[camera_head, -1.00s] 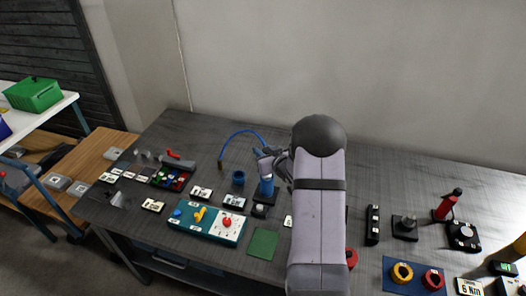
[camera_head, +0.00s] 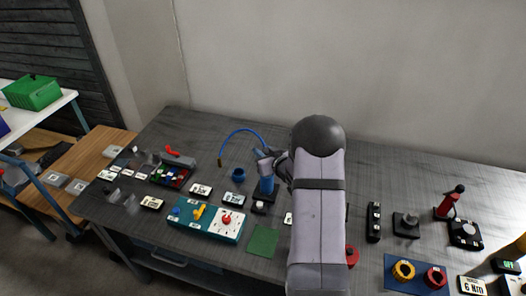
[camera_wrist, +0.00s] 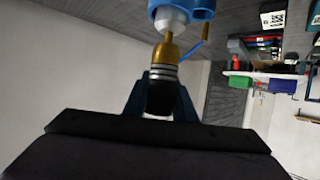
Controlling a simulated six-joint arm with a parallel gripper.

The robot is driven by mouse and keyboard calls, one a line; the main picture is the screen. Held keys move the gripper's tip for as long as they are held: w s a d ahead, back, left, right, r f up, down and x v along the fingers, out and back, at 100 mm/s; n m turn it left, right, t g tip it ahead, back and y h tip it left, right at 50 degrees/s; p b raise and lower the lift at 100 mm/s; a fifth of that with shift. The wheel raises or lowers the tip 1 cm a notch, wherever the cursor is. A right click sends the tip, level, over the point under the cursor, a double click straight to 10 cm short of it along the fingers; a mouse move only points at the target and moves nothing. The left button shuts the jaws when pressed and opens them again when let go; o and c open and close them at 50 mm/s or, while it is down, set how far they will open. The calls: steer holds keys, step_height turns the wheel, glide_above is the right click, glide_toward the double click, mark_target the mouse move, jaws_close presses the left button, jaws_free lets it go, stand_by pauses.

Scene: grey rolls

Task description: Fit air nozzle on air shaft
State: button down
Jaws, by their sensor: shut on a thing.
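My gripper (camera_wrist: 160,95) is shut on a dark piece with silver rings and a brass tip (camera_wrist: 167,48), apparently the air nozzle. Its brass tip meets, or nearly meets, a white cone (camera_wrist: 172,20) on a blue body (camera_wrist: 190,5) at the top of the wrist view; I cannot tell how far they are joined. In the head view my gripper (camera_head: 270,158) is just above a blue upright cylinder (camera_head: 266,187), likely the air shaft, on a small dark base. The held piece is hard to make out there, and my arm hides the table to the right.
A blue hose (camera_head: 238,132) with a brass end arcs behind, left of my gripper. A blue cup (camera_head: 238,175) stands left of the cylinder. A teal panel with knobs (camera_head: 196,218) and a green mat (camera_head: 263,240) lie in front. A red-handled tool (camera_head: 453,203) stands far right.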

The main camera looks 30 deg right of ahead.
steer(key=shift+f+b, duration=0.55)
steer(key=shift+f, duration=0.15)
steer(key=c, duration=1.4)
jaws_free()
steer(key=shift+s, duration=0.1)
steer(key=shift+b+v, duration=1.05)
steer(key=shift+v, duration=2.55)
steer(key=s+a+f+g, duration=0.1)
steer(key=s+a+g, duration=0.3)
steer(key=s+a, duration=0.3)
steer(key=s+a+f+g, duration=0.1)
steer(key=s+a+g, duration=0.4)
steer(key=s, duration=0.7)
steer(key=s+a+f+g+y, duration=0.1)
steer(key=s+a+g, duration=0.3)
steer(key=s+a, duration=0.5)
steer(key=shift+s+a+n, duration=0.3)
steer(key=shift+n, duration=0.1)
